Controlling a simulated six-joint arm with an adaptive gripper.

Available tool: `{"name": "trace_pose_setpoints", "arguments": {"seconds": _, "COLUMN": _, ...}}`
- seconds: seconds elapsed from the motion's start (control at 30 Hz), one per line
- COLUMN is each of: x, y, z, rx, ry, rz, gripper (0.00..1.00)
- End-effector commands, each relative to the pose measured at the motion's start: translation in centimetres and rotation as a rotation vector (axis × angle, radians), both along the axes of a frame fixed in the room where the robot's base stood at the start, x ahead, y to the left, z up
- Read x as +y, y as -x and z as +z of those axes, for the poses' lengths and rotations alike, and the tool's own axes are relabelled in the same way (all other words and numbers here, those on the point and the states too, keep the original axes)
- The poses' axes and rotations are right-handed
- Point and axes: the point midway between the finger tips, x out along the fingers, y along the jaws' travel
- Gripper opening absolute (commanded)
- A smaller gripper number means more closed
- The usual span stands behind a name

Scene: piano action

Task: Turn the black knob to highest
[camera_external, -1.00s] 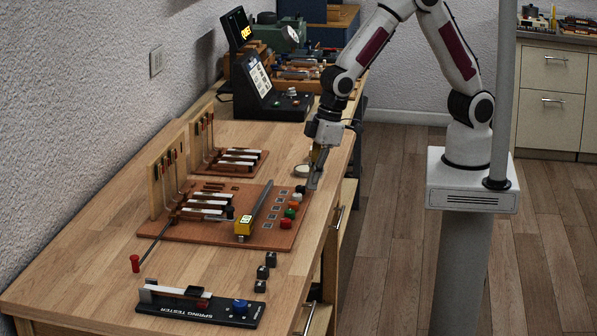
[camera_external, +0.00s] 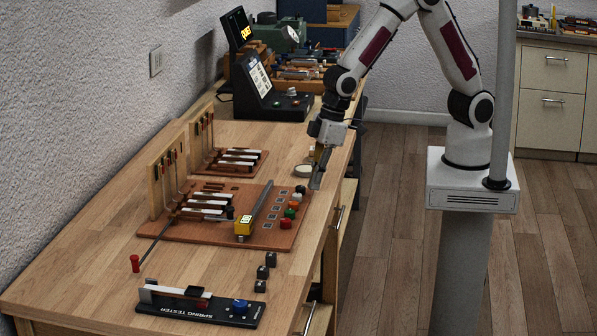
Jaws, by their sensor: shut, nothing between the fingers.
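The black knob (camera_external: 300,189) is a small dark round knob at the far right corner of the brown wooden board (camera_external: 262,238). It heads a line of coloured knobs along the board's right edge. My gripper (camera_external: 315,186) points down, shut and empty, just right of the black knob. A narrow gap shows between them in this view. The knob is too small to read its setting.
A yellow block (camera_external: 243,226) and a long grey bar lie on the board. Small black cubes (camera_external: 263,272) and a spring tester (camera_external: 200,305) stand in front.

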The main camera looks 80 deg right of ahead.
Motion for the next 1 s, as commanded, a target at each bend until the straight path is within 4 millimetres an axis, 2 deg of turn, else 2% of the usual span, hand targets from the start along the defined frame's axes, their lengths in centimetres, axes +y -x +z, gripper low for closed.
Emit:
{"name": "trace_pose_setpoints", "arguments": {"seconds": 0.17, "x": 0.0, "y": 0.0, "z": 0.5, "rx": 0.0, "ry": 0.0, "rz": 0.0, "gripper": 0.0}}
{"name": "trace_pose_setpoints", "arguments": {"seconds": 0.8, "x": 0.0, "y": 0.0, "z": 5.2, "rx": -0.001, "ry": -0.001, "rz": -0.001, "gripper": 0.0}}
{"name": "trace_pose_setpoints", "arguments": {"seconds": 1.0, "x": 0.0, "y": 0.0, "z": 6.0, "rx": 0.0, "ry": 0.0, "rz": -0.001, "gripper": 0.0}}
